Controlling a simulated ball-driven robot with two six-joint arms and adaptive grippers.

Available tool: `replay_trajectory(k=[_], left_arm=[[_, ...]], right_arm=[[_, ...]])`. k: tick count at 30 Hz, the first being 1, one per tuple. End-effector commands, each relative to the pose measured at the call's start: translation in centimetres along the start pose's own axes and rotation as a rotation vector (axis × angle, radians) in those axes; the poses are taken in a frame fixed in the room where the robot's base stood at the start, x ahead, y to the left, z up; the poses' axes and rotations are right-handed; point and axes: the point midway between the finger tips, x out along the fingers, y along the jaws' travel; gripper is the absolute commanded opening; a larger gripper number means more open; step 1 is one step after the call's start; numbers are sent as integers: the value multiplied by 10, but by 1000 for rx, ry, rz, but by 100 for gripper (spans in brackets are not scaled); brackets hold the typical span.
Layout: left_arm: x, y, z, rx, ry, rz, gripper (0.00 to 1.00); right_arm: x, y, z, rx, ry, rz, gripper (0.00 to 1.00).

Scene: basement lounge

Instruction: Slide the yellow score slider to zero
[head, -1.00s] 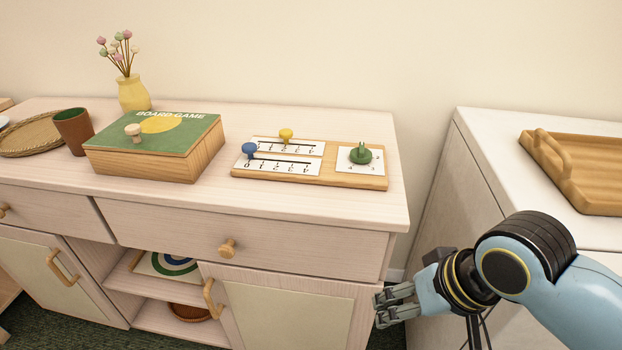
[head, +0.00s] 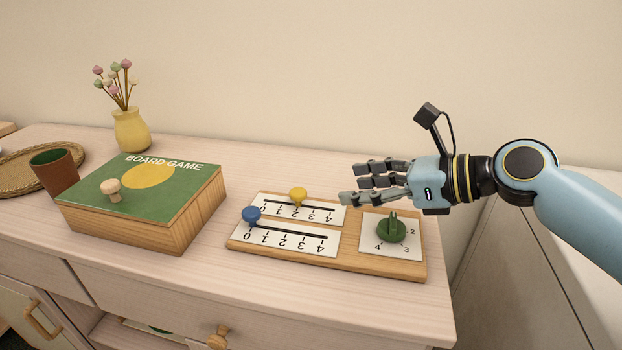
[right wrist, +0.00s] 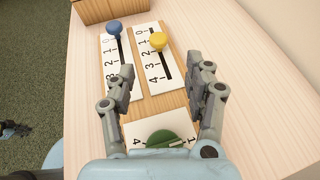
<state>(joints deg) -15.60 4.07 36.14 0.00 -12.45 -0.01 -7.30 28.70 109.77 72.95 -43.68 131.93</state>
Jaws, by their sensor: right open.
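The yellow slider knob (head: 298,194) stands on the rear white scale of the wooden score board (head: 350,262), near the 2 mark. The right wrist view also shows the yellow knob (right wrist: 158,40), ahead of the fingers. My right gripper (head: 352,182) is open and empty, above the board's rear right side, to the right of the yellow knob and apart from it. In the right wrist view its fingers (right wrist: 166,72) straddle the 4 end of the yellow scale.
A blue slider knob (head: 251,213) sits at the 0 end of the front scale. A green dial (head: 391,229) is on the board's right. A board game box (head: 190,215) stands left of the board, with a yellow vase (head: 131,130) behind. Bare cabinet top lies behind the board.

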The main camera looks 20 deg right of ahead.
Motion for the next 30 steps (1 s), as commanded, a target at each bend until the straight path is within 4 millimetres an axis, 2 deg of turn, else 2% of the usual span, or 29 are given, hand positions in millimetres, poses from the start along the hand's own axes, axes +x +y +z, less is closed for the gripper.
replay_trajectory(k=[6, 9, 14, 18, 22, 28, 30], left_arm=[[5, -9, 44, 8, -62, -11, 0], [8, -10, 54, 9, -76, -12, 0], [13, -9, 49, 8, -67, -11, 0], [16, -8, 31, 7, -41, -10, 0], [17, -5, 22, 5, -27, -7, 0], [17, -4, 29, 5, -37, -5, 0], [16, -4, 33, 5, -43, -5, 0]], right_arm=[[40, 1, 0, 2, -6, 0, 53], [61, 1, 0, 2, -5, 1, 53], [87, 1, -1, -1, -2, 2, 53], [99, 1, 0, -4, 0, 1, 53], [103, 1, 0, -5, 1, 1, 53], [102, 1, 0, -5, 1, 1, 53], [102, 1, 0, -5, 1, 1, 44]])
